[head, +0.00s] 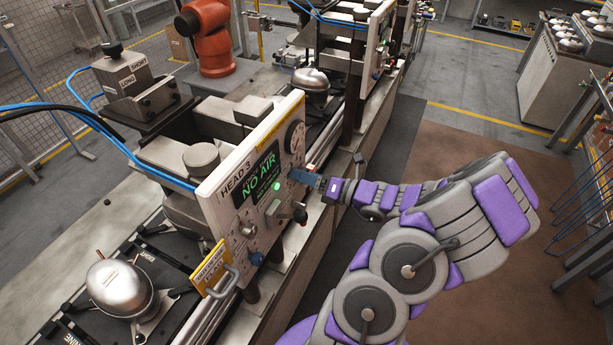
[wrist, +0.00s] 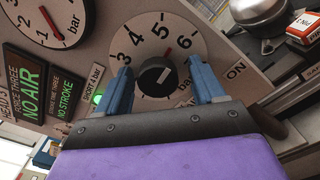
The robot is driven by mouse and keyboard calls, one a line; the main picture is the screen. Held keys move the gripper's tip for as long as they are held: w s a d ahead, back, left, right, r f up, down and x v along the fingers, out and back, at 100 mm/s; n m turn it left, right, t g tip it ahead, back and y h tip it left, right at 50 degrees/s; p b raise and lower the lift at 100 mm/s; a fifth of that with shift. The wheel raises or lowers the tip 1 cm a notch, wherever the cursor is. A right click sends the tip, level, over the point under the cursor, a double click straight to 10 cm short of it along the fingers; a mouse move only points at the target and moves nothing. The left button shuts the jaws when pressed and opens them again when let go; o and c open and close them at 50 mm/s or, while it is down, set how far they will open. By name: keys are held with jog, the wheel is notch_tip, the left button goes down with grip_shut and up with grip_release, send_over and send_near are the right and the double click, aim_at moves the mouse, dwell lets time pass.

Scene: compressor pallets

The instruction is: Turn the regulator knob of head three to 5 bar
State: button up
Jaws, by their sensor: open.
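The head three panel (head: 250,165) is a pale upright plate with a green "NO AIR" display. My gripper (wrist: 160,68) is open, with one blue finger on each side of the knob and gaps showing between. In the head view my gripper (head: 305,178) is at the panel's right edge and hides the knob.
A pressure gauge (wrist: 45,22) sits left of the dial. A lever with a black end (head: 298,213) sticks out low on the panel. A yellow tag (head: 212,267) and grey handle are at its lower left. The floor (head: 450,150) on the right is clear.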

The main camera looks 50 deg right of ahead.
jog(key=shift+c, duration=0.5)
jog(key=c, duration=1)
jog(key=shift+o, duration=0.2)
jog(key=shift+r+n+p, duration=0.1)
jog(key=shift+n+p, duration=0.65)
jog(key=shift+n, duration=0.45)
jog(key=shift+f+n+p, duration=0.2)
jog(key=shift+n+p, duration=0.15)
jog(key=shift+n, duration=0.95)
jog(key=shift+s, duration=0.1)
jog(key=o, duration=1.1)
jog(key=shift+d, duration=0.1)
jog(key=shift+c, duration=0.2)
jog(key=v, duration=1.7)
jog(key=shift+s+p, duration=0.2)
jog(key=shift+p, duration=0.25)
jog(key=shift+d+r, duration=0.1)
